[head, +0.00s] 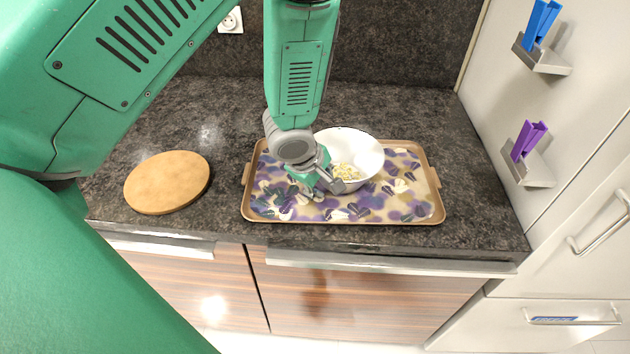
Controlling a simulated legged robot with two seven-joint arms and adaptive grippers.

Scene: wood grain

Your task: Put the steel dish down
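The steel dish (363,148) is a round, white-looking bowl with a thin dark rim and small pale yellow pieces inside. It shows over the middle of the patterned tray (434,180); I cannot tell whether its base touches the tray. My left gripper (329,188) comes down from above at the dish's near left side. Its fingers sit at the dish's wall and look shut on it, though the wrist hides part of the contact. The dish's left side is partly covered by my gripper. My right gripper is out of view.
A round wooden board (168,182) lies on the dark counter (215,125) left of the tray. Blue (541,22) and purple (528,141) clips sit on wall holders at the right. Bare counter lies behind the tray and between board and tray.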

